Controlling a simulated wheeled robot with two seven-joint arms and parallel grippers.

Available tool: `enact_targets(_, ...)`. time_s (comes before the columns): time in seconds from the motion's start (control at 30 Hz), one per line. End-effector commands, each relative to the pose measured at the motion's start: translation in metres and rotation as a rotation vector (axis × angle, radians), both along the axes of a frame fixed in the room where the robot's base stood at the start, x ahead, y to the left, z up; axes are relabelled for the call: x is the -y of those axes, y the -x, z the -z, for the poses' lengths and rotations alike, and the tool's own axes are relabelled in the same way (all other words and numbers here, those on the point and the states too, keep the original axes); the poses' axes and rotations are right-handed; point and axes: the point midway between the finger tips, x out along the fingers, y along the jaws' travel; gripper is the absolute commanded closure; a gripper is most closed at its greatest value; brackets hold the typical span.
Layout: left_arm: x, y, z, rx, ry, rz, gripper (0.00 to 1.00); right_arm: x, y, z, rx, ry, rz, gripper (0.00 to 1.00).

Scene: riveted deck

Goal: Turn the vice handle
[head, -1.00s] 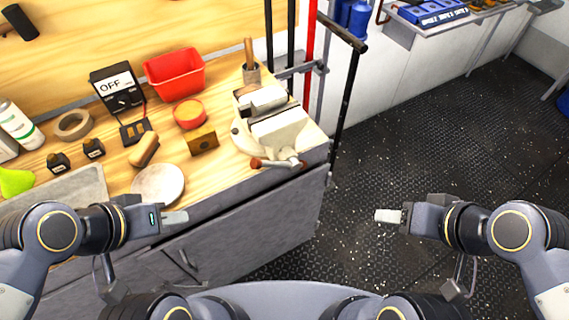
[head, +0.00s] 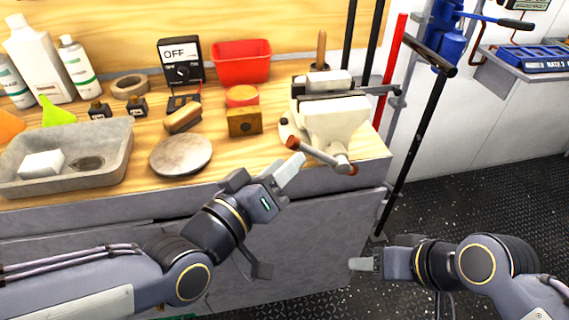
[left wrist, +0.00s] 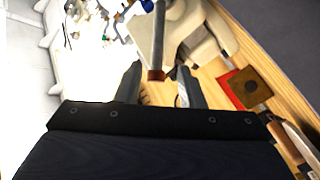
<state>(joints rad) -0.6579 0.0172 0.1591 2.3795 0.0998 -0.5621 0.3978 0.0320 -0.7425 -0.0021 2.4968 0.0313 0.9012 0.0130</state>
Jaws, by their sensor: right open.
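The cream vice (head: 335,120) stands at the right front corner of the wooden bench. Its grey handle bar (head: 318,154) has red-brown ends and slants down to the right across the vice's front. My left gripper (head: 292,168) is just below the bar's left end. In the left wrist view the gripper (left wrist: 158,82) has its fingers apart, with the handle bar (left wrist: 159,40) ending between their tips in the picture; I see no contact. My right gripper (head: 364,264) is open and empty, low in front of the bench's right end.
A wooden block (head: 244,122), a round disc (head: 181,155) and a brush (head: 183,117) lie left of the vice. A grey tray (head: 108,160) is further left. A red bin (head: 241,62) stands behind. A black pole (head: 420,140) rises right of the bench.

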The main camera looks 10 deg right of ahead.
Motion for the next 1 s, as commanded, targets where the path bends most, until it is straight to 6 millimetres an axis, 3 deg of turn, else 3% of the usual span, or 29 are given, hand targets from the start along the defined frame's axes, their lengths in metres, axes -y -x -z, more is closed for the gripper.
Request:
enact_targets(0.17, 0.014, -0.007, -0.001, 0.008, 0.018, 0.007, 0.65, 0.000, 0.000, 0.001, 0.001, 0.000, 0.000, 0.46)
enact_targets(0.53, 0.053, -0.045, -0.002, 0.008, 0.017, 0.007, 0.65, 0.000, 0.000, 0.001, 0.001, 0.000, 0.000, 0.46)
enact_targets(0.93, 0.060, -0.053, -0.002, 0.009, 0.017, 0.005, 0.65, 0.000, 0.000, 0.001, 0.001, 0.000, 0.000, 0.46)
enact_targets(1.0, 0.060, -0.053, -0.002, 0.009, 0.017, 0.005, 0.73, 0.000, 0.000, 0.001, 0.001, 0.000, 0.000, 0.46)
